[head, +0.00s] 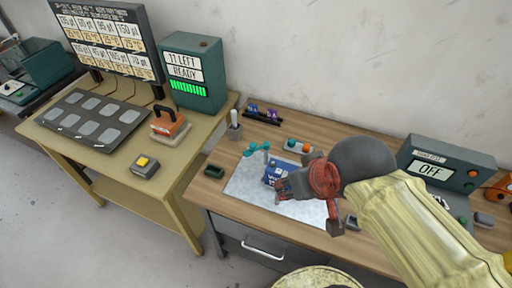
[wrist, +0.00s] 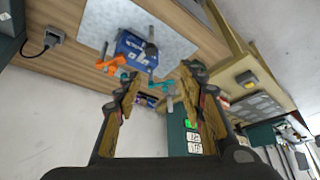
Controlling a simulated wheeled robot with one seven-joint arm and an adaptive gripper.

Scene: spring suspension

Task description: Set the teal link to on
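The teal link (head: 257,149) sits at the back left of the pale mat (head: 245,185), on what looks like a small stand. In the wrist view the teal link (wrist: 160,86) shows between my fingers, beyond them and apart as far as I can tell. My gripper (head: 281,187) is over the mat, in front and to the right of the link. The wrist view shows my gripper (wrist: 162,76) open, with nothing held between its fingertips. A grey box (head: 447,165) at the right has a display reading OFF.
A blue box (head: 272,173) stands on the mat close to my gripper. A yellow-topped table (head: 190,172) adjoins the bench.

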